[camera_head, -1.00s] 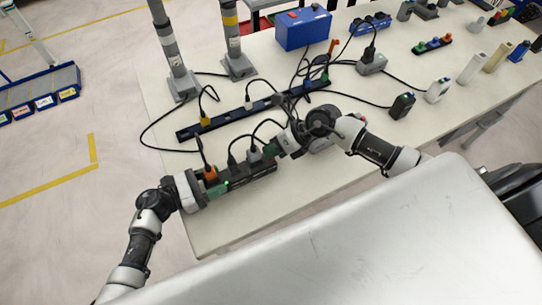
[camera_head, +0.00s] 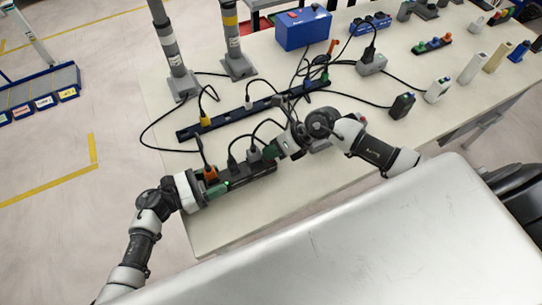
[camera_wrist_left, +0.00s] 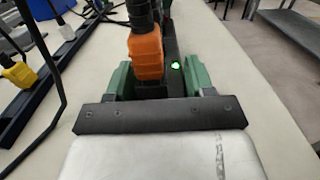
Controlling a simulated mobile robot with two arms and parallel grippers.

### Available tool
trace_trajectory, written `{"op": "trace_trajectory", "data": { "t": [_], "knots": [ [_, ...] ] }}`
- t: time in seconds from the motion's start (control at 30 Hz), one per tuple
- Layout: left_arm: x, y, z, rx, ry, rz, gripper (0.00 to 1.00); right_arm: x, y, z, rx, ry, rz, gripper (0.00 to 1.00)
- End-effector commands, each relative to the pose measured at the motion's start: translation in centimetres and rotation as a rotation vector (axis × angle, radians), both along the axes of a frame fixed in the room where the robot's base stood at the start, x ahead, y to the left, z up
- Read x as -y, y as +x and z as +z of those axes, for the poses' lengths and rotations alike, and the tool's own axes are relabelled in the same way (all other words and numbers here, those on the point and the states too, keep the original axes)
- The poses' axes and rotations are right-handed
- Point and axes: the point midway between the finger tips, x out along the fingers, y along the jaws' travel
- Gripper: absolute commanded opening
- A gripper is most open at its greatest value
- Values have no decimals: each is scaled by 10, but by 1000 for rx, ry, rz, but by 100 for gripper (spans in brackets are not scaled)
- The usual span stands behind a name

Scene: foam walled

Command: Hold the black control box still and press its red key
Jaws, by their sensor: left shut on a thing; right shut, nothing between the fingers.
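My left gripper (camera_head: 215,189) is shut across the near left end of a black box shaped like a long power strip (camera_head: 250,174), which lies on the table. In the left wrist view the green fingers (camera_wrist_left: 158,82) stand on both sides of the black box (camera_wrist_left: 174,50). An orange plug (camera_wrist_left: 146,52) sits in it, beside a lit green light (camera_wrist_left: 176,65). My right gripper (camera_head: 273,151) is shut and empty at the box's far right end, close to a grey plug; I cannot tell whether it touches. I see no red key on this box; the right gripper may hide part of it.
Behind lies a longer dark blue strip (camera_head: 232,117) with plugs and looping black cables. Two grey posts (camera_head: 172,50) stand at the back left. A blue box with a red switch (camera_head: 303,30) is at the back. A small black box (camera_head: 402,105) stands right. The table front left is clear.

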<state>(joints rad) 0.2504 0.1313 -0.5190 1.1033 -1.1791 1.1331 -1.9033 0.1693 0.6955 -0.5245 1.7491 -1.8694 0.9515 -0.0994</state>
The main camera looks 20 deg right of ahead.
Motion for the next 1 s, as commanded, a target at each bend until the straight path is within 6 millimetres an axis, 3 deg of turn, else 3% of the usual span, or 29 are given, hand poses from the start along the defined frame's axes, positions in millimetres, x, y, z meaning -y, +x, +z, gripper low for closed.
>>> {"op": "trace_trajectory", "data": {
  "t": [0.47, 1.0],
  "knots": [
    [0, 0, 0, 0, 0, -1, 23, 0, -1, -2, -2, -1, 0, 0],
    [0, 0, 0, 0, 0, 0, 23, 0, 0, 15, -2, -1, -1, 0]
  ]
}}
